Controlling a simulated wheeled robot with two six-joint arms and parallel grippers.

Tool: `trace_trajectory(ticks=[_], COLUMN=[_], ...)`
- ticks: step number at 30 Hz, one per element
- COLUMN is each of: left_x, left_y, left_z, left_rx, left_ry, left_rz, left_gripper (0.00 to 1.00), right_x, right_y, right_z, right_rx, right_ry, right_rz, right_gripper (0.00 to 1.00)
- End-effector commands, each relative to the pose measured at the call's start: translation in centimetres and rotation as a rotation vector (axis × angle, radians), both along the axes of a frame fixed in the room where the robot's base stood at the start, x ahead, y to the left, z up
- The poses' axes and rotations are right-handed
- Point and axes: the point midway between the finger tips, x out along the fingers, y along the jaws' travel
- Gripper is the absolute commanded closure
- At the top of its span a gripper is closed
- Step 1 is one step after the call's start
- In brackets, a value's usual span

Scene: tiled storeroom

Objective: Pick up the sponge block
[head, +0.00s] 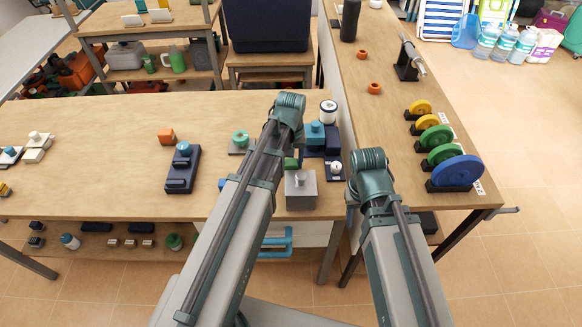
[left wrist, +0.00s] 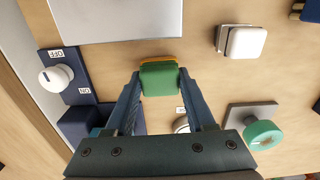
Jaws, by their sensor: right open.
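The sponge block, green with a yellow-orange layer, sits between the fingertips of my left gripper (left wrist: 159,85) in the left wrist view, where the block (left wrist: 159,79) fills the space between them. The fingers touch its two sides. In the head view the green of the sponge block (head: 291,163) shows beside my left arm, just beyond a grey metal box (head: 301,190); the left fingers are hidden there behind the arm. My right gripper (head: 353,192) is mostly hidden by its own arm, near the front right corner of the wooden table, apart from the sponge.
A dark blue unit with a white knob (left wrist: 56,78) and the grey box (left wrist: 115,15) flank the sponge. A green ring on a grey plate (left wrist: 259,134) and a white block (left wrist: 246,42) stand nearby. A side bench (head: 390,140) holds coloured discs.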

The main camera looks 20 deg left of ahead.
Motion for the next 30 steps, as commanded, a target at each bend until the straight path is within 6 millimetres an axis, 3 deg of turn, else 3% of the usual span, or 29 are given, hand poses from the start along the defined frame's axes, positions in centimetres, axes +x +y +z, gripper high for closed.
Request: trace_trajectory(ticks=[1, 6, 8, 20, 30], left_x=[0.0, 0.0, 0.0, 0.0, 0.0], left_y=[0.0, 0.0, 0.0, 0.0, 0.0], left_z=[0.0, 0.0, 0.0, 0.7, 4.9], left_rx=[0.000, 0.000, 0.000, 0.000, 0.000], left_ry=[0.000, 0.000, 0.000, 0.000, 0.000], left_rz=[0.000, 0.000, 0.000, 0.000, 0.000], left_gripper=[0.62, 0.93, 1.00, 1.00, 1.00], right_x=[0.0, 0.0, 0.0, 0.0, 0.0], right_y=[0.0, 0.0, 0.0, 0.0, 0.0], right_z=[0.0, 0.0, 0.0, 0.7, 4.9], right_rx=[0.000, 0.000, 0.000, 0.000, 0.000], right_ry=[0.000, 0.000, 0.000, 0.000, 0.000], right_rz=[0.000, 0.000, 0.000, 0.000, 0.000], right_gripper=[0.50, 0.50, 0.50, 0.50, 0.50])
